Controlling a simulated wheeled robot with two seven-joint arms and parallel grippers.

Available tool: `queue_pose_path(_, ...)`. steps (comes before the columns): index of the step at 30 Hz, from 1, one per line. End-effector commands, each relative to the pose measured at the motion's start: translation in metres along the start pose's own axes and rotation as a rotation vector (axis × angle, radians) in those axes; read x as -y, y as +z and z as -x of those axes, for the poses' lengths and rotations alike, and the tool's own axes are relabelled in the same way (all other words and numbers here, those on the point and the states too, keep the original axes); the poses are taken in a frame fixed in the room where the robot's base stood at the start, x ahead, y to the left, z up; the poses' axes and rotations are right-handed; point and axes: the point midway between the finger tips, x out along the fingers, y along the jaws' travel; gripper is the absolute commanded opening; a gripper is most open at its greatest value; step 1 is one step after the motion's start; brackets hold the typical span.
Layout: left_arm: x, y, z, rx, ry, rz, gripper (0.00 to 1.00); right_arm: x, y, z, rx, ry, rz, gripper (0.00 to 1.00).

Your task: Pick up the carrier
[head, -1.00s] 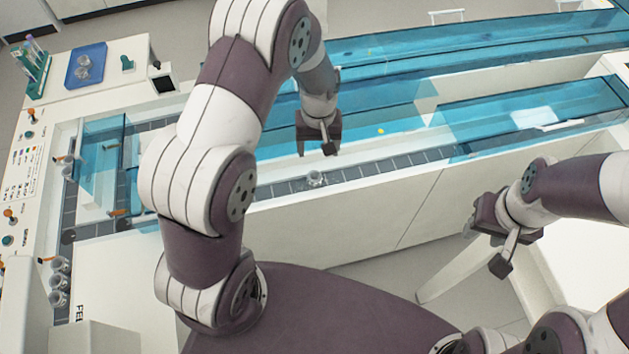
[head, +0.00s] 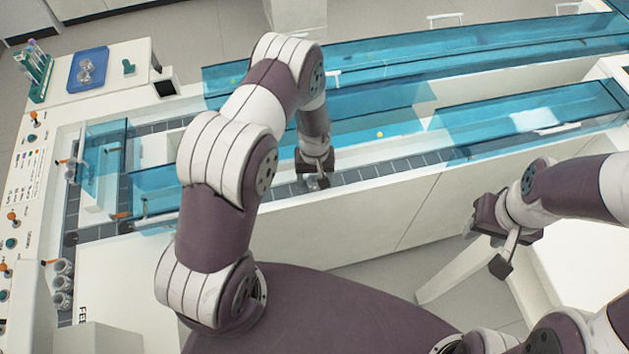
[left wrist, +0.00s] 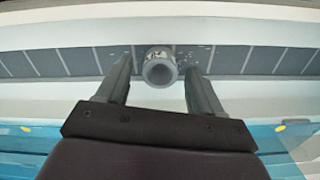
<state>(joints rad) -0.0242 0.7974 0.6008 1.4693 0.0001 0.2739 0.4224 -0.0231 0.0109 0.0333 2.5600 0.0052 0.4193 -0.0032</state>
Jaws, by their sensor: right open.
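The carrier (left wrist: 160,68), a small grey ring-shaped cup, stands on the dark segmented track (left wrist: 270,60) in the left wrist view. My left gripper (left wrist: 158,64) is open, with one finger on each side of the carrier and a visible gap to each. In the head view, my left gripper (head: 314,178) is low over the track and mostly hides the carrier. My right gripper (head: 492,238) is open and empty at the right, in front of the machine and away from the track.
Blue transparent covers (head: 530,115) lie along the track to the right and behind. The white front wall (head: 400,200) borders the track. Several similar cups (head: 60,285) stand at the lower left. A blue tray (head: 88,68) with clear cups and a tube rack (head: 36,75) are at the far left.

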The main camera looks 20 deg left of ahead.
Motion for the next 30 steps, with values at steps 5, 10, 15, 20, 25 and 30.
queue_pose_path(5,0.0,0.0,0.0,0.0,0.0,0.0,0.24,0.0,0.0,0.0,0.0,0.0,0.0,0.43)
queue_pose_path(10,0.0,0.0,0.0,0.0,0.0,0.0,0.24,0.0,0.0,0.0,0.0,0.0,0.0,0.43)
queue_pose_path(15,0.0,-0.001,0.004,-0.001,0.001,0.0,0.24,0.0,0.0,-0.001,0.0,0.0,0.0,0.43)
queue_pose_path(20,-0.001,-0.001,0.026,-0.004,0.002,0.0,0.24,0.0,0.001,-0.004,0.0,0.0,0.0,0.43)
queue_pose_path(25,-0.021,0.012,0.053,-0.002,0.001,-0.008,0.24,0.0,0.001,-0.01,0.0,0.0,0.0,0.43)
queue_pose_path(30,-0.052,0.031,0.075,-0.003,0.002,-0.006,0.24,0.0,0.002,-0.015,0.0,0.0,0.0,0.43)
